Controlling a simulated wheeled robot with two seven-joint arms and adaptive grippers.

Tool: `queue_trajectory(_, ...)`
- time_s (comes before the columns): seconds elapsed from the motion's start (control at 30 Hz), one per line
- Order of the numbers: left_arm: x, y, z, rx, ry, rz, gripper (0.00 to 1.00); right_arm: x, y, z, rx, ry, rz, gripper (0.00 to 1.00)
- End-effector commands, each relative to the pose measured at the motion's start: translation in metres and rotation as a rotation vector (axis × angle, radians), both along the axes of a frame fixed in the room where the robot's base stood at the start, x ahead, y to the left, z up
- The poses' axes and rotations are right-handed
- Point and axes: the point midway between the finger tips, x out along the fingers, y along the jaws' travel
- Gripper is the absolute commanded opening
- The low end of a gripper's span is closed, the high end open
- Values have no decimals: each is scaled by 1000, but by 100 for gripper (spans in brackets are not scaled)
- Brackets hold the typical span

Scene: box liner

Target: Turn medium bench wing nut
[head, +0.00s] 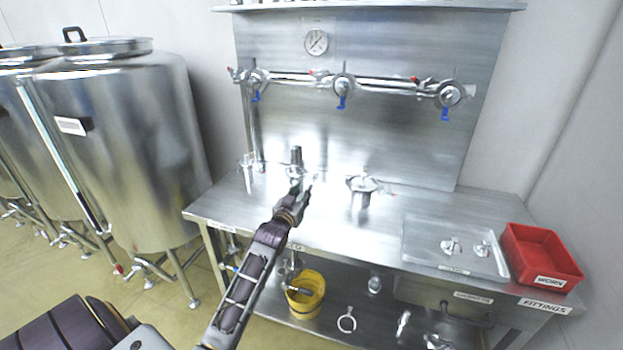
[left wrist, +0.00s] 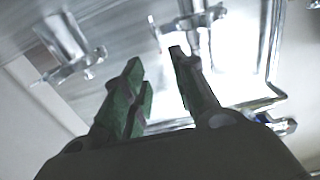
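Three metal clamp fittings stand along the back of the steel bench (head: 330,235) in the head view: a small left fitting (head: 250,165), a middle fitting (head: 296,158) and a wide right fitting (head: 364,187). Their wing nuts are too small to make out clearly. My left gripper (head: 302,190) is in front of the middle fitting and partly hides it. In the left wrist view its two green-padded fingers (left wrist: 157,58) are apart with nothing between them. One fitting (left wrist: 195,18) is just beyond the fingertips; another fitting (left wrist: 66,40) is at upper left. My right gripper is not in view.
A clear tray (head: 455,248) with small metal parts and a red bin (head: 541,255) stand on the right of the bench. A pipe (head: 300,79) with blue-handled valves crosses the back panel. A yellow bucket (head: 306,294) is below. Steel tanks (head: 120,140) stand at left.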

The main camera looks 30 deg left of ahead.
Motion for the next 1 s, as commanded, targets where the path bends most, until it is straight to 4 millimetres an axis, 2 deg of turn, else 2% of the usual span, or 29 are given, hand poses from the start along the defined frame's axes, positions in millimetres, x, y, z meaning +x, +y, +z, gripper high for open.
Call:
queue_trajectory(0.37,32,8,1,0,-1,0,28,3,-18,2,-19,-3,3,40)
queue_trajectory(1.0,83,20,0,1,1,0,28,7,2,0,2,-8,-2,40)
